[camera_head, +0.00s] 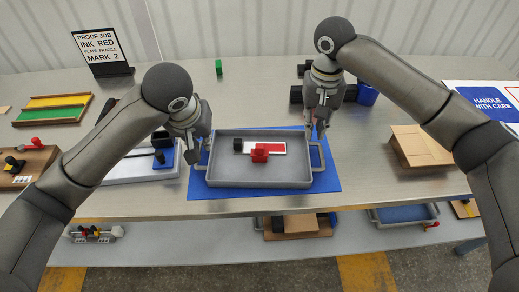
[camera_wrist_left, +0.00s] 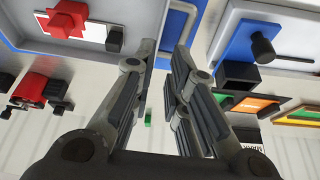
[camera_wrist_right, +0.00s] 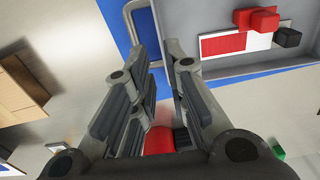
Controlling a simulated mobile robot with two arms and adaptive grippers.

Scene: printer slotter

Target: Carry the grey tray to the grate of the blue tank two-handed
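The grey tray (camera_head: 220,172) lies flat on a blue mat (camera_head: 330,182) on the bench, with a looped handle on each short side. Inside it are a red-and-white plate (camera_head: 272,147), a red block (camera_head: 260,153) and a black knob. My left gripper (camera_head: 193,150) is open by the tray's left handle (camera_wrist_left: 185,15). My right gripper (camera_head: 318,128) is open by the right handle (camera_wrist_right: 132,20). Both appear empty, and neither clearly touches a handle. I cannot identify a blue tank with a grate for sure; a grey-rimmed blue container (camera_head: 404,214) stands on the lower shelf.
A white fixture with a blue block (camera_head: 164,158) stands left of the tray. A cardboard box (camera_head: 418,147) is to the right. Dark parts and a blue cup (camera_head: 367,94) lie behind my right gripper. A green block (camera_head: 219,67) and a sign (camera_head: 102,48) stand at the back.

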